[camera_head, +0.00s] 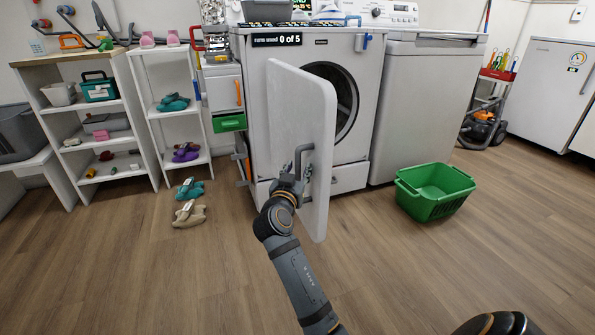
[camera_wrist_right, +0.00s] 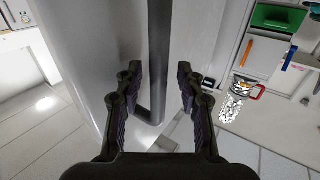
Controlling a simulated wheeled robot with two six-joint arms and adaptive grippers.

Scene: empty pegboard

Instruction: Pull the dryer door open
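The white dryer door (camera_head: 298,110) stands swung out from the dryer (camera_head: 270,70), with the round drum opening (camera_head: 345,100) showing behind it. A grey bar handle (camera_head: 299,158) is fixed to the door's face. My right gripper (camera_head: 290,177) is at the lower part of this handle. In the right wrist view the handle bar (camera_wrist_right: 160,60) runs between the fingers of my right gripper (camera_wrist_right: 158,95), with a gap visible on each side. The fingers look open around the bar. My left gripper is not in view.
A green basket (camera_head: 435,192) sits on the floor at the right, before a white machine (camera_head: 425,110). Shoes (camera_head: 189,213) lie on the floor at the left, near white shelves (camera_head: 70,190). The wooden floor in front is mostly clear.

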